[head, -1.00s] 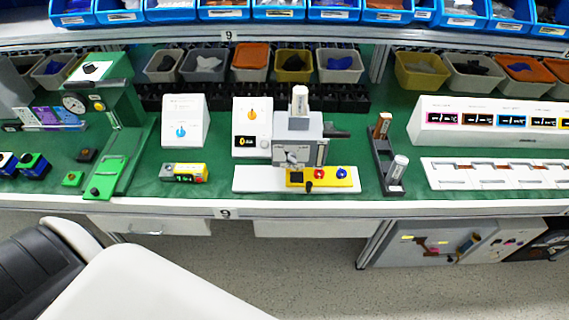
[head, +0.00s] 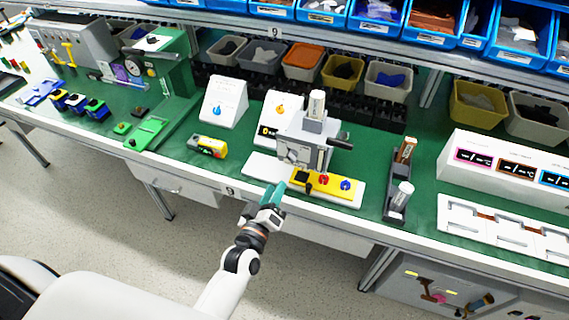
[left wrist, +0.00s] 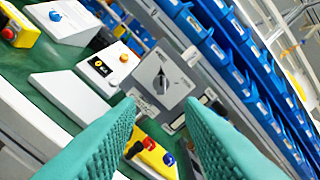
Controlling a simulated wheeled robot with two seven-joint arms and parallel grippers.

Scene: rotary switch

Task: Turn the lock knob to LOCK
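The grey box-shaped machine (head: 305,152) stands on a white base on the bench. In the head view the knob is hard to make out. My left gripper (head: 273,192) has teal fingers and is at the bench's front edge, in front of the machine and apart from it. In the left wrist view its fingers (left wrist: 162,108) are spread with nothing between them. My right gripper is not in view.
A yellow panel (head: 326,185) with red and blue knobs sits in front of the machine. White panels with a blue knob (head: 218,108) and an orange knob (head: 279,112) stand behind. A dark rack (head: 399,190) is to the right. Green bench top is clear between them.

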